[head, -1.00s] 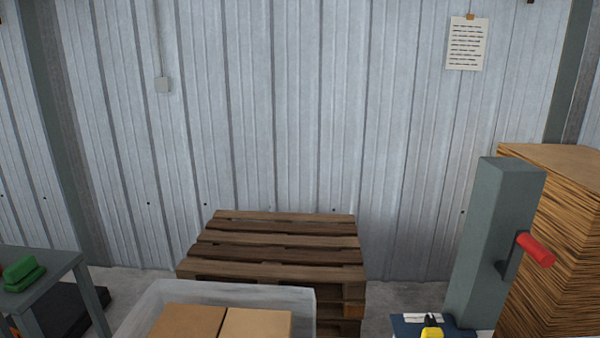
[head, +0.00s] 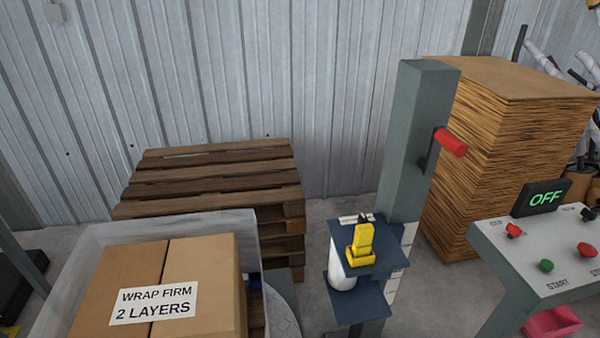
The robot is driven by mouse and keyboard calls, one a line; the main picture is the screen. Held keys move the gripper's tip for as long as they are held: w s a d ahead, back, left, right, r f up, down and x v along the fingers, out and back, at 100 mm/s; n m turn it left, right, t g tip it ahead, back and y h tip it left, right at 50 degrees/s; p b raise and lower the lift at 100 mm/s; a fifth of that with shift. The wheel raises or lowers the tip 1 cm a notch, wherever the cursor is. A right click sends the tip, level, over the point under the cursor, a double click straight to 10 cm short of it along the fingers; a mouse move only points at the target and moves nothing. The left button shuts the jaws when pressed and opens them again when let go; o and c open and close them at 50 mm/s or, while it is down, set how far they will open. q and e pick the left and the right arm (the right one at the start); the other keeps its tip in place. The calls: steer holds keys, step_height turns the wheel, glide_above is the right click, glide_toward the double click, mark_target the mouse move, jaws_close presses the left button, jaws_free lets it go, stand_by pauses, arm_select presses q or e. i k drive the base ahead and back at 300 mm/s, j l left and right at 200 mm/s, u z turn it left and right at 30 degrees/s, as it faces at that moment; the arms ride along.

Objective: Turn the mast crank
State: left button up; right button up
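The mast (head: 413,140) is a grey-green square post standing upright right of centre in the head view. The crank (head: 449,143) has a red cylindrical handle on a dark arm, fixed to the mast's right side near the top. The handle sticks out to the right. A dark blue carriage (head: 369,262) with a yellow clamp-like part (head: 361,244) and a white roll (head: 341,275) sits low on the mast. Neither of my grippers shows in the head view.
A wrapped box load (head: 165,285) labelled "WRAP FIRM 2 LAYERS" is at the lower left. Wooden pallets (head: 215,176) stand behind it. A cardboard stack (head: 510,130) stands right behind the mast. A control panel (head: 550,250) with an "OFF" display (head: 542,199) is at the right.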

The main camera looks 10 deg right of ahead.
mark_target(441, 136)
steer(key=z, duration=1.25)
